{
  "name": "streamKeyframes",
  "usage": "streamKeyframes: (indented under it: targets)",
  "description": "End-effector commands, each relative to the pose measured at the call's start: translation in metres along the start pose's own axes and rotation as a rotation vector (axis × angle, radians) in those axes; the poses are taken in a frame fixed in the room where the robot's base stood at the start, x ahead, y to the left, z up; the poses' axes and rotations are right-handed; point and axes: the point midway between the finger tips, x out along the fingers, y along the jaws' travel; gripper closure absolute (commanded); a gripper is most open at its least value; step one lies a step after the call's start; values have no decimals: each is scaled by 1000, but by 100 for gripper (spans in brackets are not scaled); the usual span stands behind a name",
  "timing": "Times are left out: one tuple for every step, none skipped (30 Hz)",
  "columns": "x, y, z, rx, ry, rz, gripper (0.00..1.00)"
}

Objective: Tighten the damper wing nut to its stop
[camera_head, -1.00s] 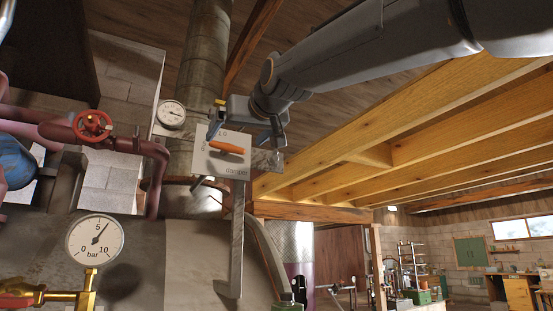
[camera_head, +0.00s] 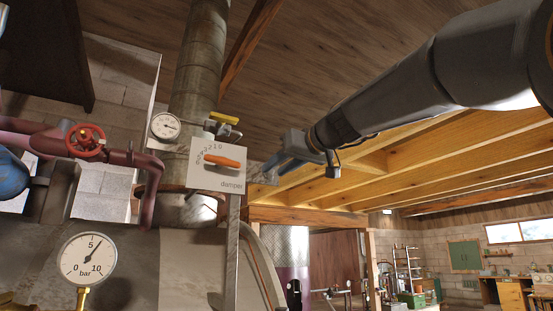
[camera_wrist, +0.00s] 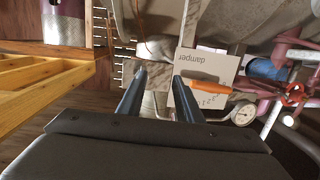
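The white damper plate (camera_head: 205,178) with a number scale stands on the grey flue in the head view. Its orange lever (camera_head: 221,161) lies nearly level across it. A yellow lever-like part (camera_head: 225,118) shows above the plate. I cannot make out a wing nut for certain. A grey metal strip (camera_head: 260,174) sticks out at the plate's right. My gripper (camera_head: 278,165) is right of the plate. In the wrist view my gripper (camera_wrist: 160,80) has its fingers apart with nothing held; the damper plate (camera_wrist: 208,66) and orange lever (camera_wrist: 209,91) lie beyond the right finger.
A small dial (camera_head: 165,126) sits left of the plate. A red valve wheel (camera_head: 86,140) and pipes are farther left, with a pressure gauge (camera_head: 88,258) below. Wooden beams (camera_head: 400,160) run overhead at right. Open air lies between my arm and the beams.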

Motion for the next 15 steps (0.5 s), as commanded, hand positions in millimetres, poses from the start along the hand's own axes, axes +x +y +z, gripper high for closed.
streamKeyframes:
  targets:
    - [-6, 14, -7, 7, 18, -10, 68]
    - [-8, 19, -10, 8, 31, -21, 68]
    - [-12, 25, -15, 8, 48, -34, 68]
    - [-14, 29, -18, 8, 62, -41, 68]
    - [-16, 32, -21, 8, 74, -49, 68]
    - [-19, 36, -25, 6, 89, -56, 68]
    - [-21, 38, -27, 6, 98, -60, 68]
    - [-22, 39, -29, 4, 106, -65, 68]
    - [-23, 41, -30, 4, 113, -69, 68]
    - [-23, 42, -31, 3, 117, -71, 68]
    - [-23, 42, -32, 2, 120, -72, 68]
    - [-22, 42, -33, 2, 122, -74, 68]
    - [-20, 42, -33, 3, 122, -75, 68]
    - [-17, 42, -34, 3, 122, -75, 68]
    - [-13, 41, -35, 3, 121, -75, 68]
